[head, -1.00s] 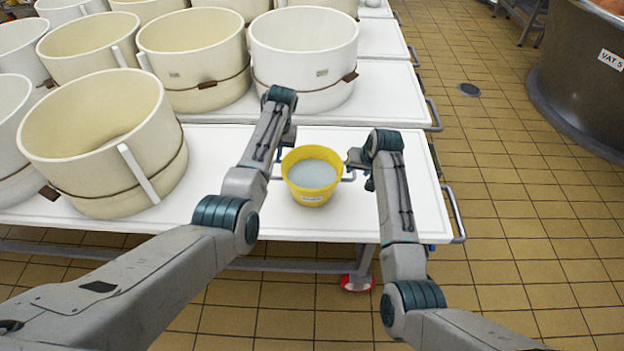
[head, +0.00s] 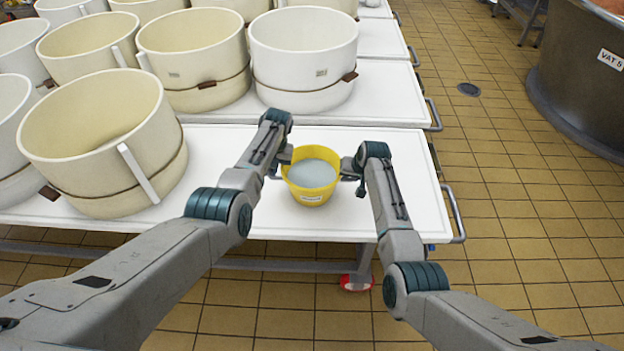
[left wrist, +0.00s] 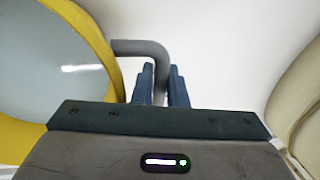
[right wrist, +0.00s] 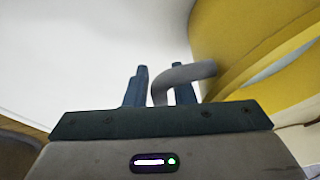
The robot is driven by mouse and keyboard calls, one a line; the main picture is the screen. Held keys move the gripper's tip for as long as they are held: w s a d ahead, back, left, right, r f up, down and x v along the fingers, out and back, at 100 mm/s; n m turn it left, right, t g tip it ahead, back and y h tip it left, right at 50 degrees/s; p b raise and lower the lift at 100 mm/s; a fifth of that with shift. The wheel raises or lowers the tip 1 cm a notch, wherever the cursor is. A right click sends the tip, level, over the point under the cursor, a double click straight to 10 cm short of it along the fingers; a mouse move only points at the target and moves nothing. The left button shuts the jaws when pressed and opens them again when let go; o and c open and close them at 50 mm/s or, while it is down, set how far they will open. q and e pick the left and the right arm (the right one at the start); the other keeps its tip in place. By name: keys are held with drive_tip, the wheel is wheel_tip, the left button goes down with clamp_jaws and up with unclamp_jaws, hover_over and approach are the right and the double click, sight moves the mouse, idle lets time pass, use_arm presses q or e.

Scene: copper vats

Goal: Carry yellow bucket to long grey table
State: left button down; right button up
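The yellow bucket (head: 312,196) stands upright on a white-topped table (head: 395,215), with pale grey contents up near its rim. It has a grey handle on each side. My left gripper (head: 281,158) is at its left handle; in the left wrist view the fingers (left wrist: 161,88) are shut closely on the grey handle (left wrist: 138,47). My right gripper (head: 355,167) is at its right handle; in the right wrist view the fingers (right wrist: 160,88) stand either side of the grey handle (right wrist: 190,72) with a small gap. No long grey table is clearly visible.
A large cream vat (head: 100,150) stands left of the bucket on the same table. More vats (head: 304,50) stand on the tables behind. A metal rail (head: 453,212) runs along the table's right end. Tiled floor (head: 510,220) is open to the right, before a big dark vat (head: 580,80).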

clamp_jaws()
idle(1.2)
drive_tip(key=shift+w+r, duration=0.1)
drive_tip(key=shift+r, duration=0.05)
